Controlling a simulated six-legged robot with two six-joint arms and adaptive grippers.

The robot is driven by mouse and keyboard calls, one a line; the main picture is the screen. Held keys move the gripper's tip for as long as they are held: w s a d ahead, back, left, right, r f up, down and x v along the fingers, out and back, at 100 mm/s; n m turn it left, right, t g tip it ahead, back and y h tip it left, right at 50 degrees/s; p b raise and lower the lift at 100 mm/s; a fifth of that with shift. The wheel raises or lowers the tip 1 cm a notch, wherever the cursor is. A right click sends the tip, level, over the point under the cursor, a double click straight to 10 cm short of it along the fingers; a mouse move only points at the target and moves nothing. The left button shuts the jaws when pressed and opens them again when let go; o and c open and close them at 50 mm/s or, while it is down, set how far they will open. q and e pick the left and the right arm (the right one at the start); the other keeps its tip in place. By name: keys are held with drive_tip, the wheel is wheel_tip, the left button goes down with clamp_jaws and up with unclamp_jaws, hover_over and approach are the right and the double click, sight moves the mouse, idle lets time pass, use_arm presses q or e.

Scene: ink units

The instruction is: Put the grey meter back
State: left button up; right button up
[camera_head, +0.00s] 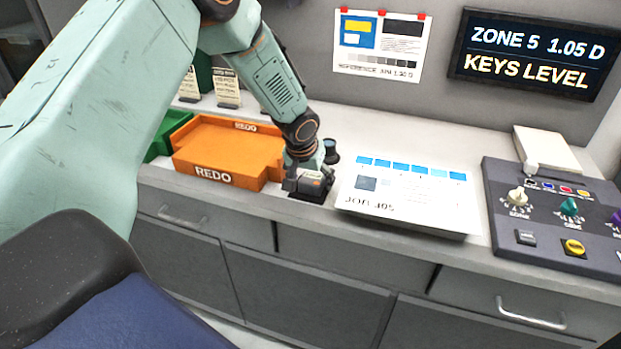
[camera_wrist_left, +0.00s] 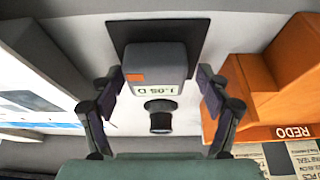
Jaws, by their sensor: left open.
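The grey meter (camera_wrist_left: 155,65) has an orange patch and a small display reading 1.05 D. It sits on a dark square pad (camera_wrist_left: 194,38) on the counter. In the head view the meter (camera_head: 309,183) is between the orange REDO tray and the printed sheet. My left gripper (camera_wrist_left: 160,90) is open, with one finger on each side of the meter and visible gaps to it. In the head view my left gripper (camera_head: 305,165) comes down over the meter and partly hides it. My right gripper is in neither view.
The orange REDO tray (camera_head: 215,150) stands close on the left, a green tray (camera_head: 165,135) beyond it. A small dark round object (camera_head: 331,152) stands behind the meter. The printed sheet stack (camera_head: 405,195) lies to the right, then a control console (camera_head: 560,215). A wall screen (camera_head: 533,50) reads ZONE 5 1.05 D.

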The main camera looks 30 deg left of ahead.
use_arm(q)
drive_tip(key=shift+d+r, duration=0.15)
drive_tip(key=shift+r, duration=0.25)
drive_tip(key=a+v, duration=0.1)
drive_tip(key=v, duration=1)
drive_tip(key=shift+s+d+r, duration=0.3)
drive_tip(key=shift+s+d, duration=0.05)
drive_tip(key=shift+d, duration=0.05)
